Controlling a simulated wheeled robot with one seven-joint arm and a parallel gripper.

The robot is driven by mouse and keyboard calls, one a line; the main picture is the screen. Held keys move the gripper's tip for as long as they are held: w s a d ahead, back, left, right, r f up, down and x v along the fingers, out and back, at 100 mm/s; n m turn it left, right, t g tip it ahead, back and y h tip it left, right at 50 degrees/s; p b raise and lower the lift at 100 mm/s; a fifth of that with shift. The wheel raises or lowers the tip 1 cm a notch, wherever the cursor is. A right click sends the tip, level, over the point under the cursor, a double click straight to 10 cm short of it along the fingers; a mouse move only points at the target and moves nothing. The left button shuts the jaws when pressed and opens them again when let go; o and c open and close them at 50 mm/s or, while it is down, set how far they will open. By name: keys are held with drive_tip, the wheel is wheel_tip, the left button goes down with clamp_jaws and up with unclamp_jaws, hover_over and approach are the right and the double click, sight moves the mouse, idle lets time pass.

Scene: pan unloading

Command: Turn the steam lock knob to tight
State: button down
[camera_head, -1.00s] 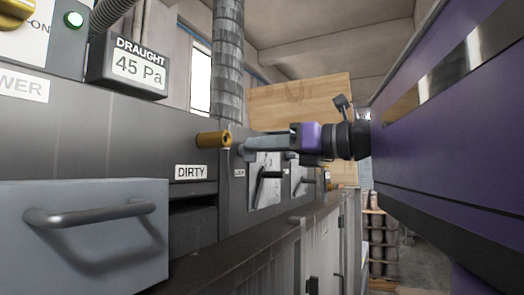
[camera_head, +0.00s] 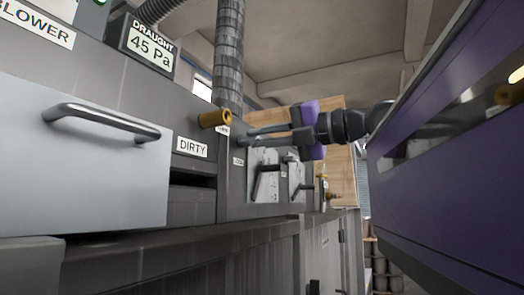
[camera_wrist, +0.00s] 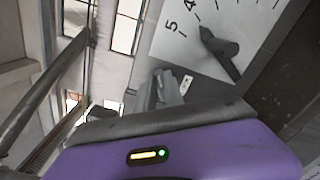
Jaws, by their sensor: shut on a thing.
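My gripper (camera_head: 250,136) reaches in from the right, its two grey fingers pointing left at the dark panel beside the brass cylinder. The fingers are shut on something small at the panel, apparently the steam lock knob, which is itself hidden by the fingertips. In the wrist view the grey fingers (camera_wrist: 165,85) show above my purple gripper body, with a small white label close to the tips. The label is too small to read, so I cannot tell the knob's setting.
A brass cylinder (camera_head: 214,118) sticks out left of my fingertips. Plates with black levers (camera_head: 264,180) stand just below; a numbered dial plate shows in the wrist view (camera_wrist: 190,45). A grey drawer (camera_head: 90,170) with a bar handle is at left, a stovepipe (camera_head: 228,60) behind.

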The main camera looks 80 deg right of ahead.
drive_tip(key=shift+d+f+m+b, duration=0.1)
drive_tip(key=shift+f+m+b, duration=0.1)
drive_tip(key=shift+m+b, duration=1.25)
drive_tip(key=shift+d+f+m+b, duration=0.1)
drive_tip(key=shift+f+m+b, duration=0.1)
drive_tip(key=shift+m+b, duration=1.2)
drive_tip(key=shift+m, duration=0.45)
drive_tip(key=c, duration=1.4)
unclamp_jaws()
drive_tip(key=shift+s, duration=0.1)
drive_tip(key=shift+c, duration=0.2)
drive_tip(key=shift+a, duration=0.1)
drive_tip(key=b+v, duration=0.1)
drive_tip(key=v, duration=0.6)
drive_tip(key=shift+s, duration=0.4)
